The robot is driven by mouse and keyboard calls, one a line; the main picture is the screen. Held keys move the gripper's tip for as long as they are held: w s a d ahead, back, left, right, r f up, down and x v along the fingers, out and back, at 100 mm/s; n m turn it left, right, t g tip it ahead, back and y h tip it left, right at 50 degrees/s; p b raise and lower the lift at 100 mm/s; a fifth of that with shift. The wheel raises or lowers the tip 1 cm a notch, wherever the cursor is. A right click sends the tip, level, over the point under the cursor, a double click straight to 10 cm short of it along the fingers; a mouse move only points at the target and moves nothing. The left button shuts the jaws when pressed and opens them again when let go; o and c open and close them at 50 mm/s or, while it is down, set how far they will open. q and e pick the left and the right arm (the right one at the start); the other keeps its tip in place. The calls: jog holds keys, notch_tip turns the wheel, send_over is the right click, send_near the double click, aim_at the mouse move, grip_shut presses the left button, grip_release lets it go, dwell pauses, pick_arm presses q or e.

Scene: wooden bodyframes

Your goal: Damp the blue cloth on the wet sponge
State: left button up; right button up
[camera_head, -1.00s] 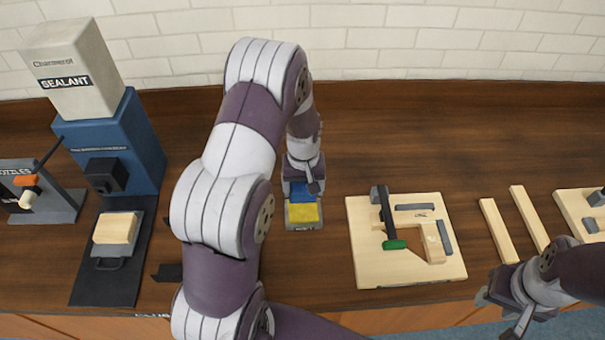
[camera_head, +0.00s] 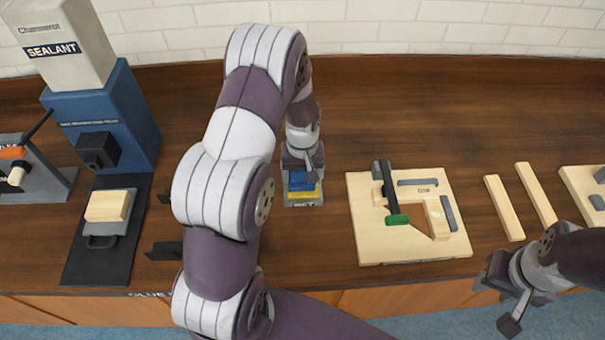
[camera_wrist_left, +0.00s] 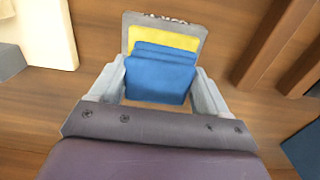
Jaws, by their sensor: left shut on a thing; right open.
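The blue cloth (camera_head: 301,182) is in my left gripper (camera_head: 302,178), which is shut on it. The wrist view also shows the blue cloth (camera_wrist_left: 160,75) between the two fingers. The yellow sponge (camera_head: 303,195) sits in a grey tray (camera_head: 303,204) on the bench, and the cloth covers part of it. In the wrist view the sponge (camera_wrist_left: 163,39) shows just beyond the cloth; whether they touch I cannot tell for sure. My right gripper (camera_head: 505,300) is open and empty, near the front edge at the lower right.
A wooden board with a green-handled clamp (camera_head: 397,219) lies right of the tray. Two wooden strips (camera_head: 504,208) and another board (camera_head: 585,190) lie further right. The blue sealant dispenser (camera_head: 105,125) stands at the left, with a wood block (camera_head: 107,206) before it.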

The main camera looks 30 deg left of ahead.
aim_at(303, 175)
pick_arm(q)
jog(key=shift+s+d, duration=0.1)
jog(key=shift+f, duration=0.25)
jog(key=shift+f+b, duration=0.2)
jog(key=shift+b, duration=0.15)
dwell(1.1)
notch_tip(303, 175, up, 7)
jog(key=p, duration=0.6)
dwell(0.4)
